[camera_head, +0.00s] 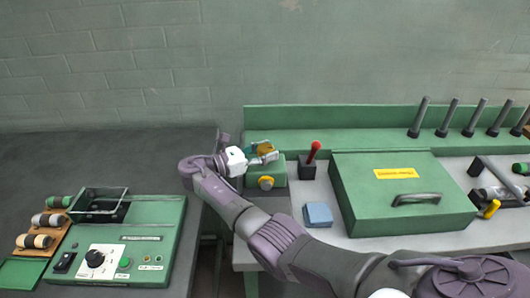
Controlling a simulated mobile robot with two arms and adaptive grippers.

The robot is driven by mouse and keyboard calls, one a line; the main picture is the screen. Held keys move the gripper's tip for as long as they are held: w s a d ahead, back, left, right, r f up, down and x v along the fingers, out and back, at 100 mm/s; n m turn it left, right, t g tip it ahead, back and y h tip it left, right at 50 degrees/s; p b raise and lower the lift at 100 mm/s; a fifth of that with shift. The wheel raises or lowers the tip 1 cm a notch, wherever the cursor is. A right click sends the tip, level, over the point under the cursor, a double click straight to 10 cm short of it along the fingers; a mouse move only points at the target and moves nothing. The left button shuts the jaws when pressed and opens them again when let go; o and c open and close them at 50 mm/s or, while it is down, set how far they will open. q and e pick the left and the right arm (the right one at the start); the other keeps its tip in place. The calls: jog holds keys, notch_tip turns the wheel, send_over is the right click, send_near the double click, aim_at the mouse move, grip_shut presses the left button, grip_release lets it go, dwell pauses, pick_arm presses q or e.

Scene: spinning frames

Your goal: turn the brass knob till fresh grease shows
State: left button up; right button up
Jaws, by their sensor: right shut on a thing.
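My right gripper (262,153) reaches in over a small green block (278,176) on the workbench. It is shut on the brass knob (267,147) at the top of the block, which is partly hidden by the fingers. A yellow round knob or button (266,183) sits on the block's front face. I cannot make out any grease at this size. My left gripper is not in view.
A red-topped lever (314,152) and a blue pad (318,214) stand right of the block. A large green lidded box (400,190) fills the right side. Upright dark pegs (448,118) line the back. A green control panel (130,245) lies at left.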

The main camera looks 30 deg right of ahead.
jog(key=shift+r, duration=0.15)
jog(key=o, duration=1.2)
jog(key=shift+d, duration=0.1)
jog(key=a, duration=0.5)
jog(key=w+a, duration=0.1)
jog(key=a, duration=0.1)
jog(key=shift+a, duration=0.25)
jog(key=shift+s+f, duration=0.1)
jog(key=shift+f, duration=0.1)
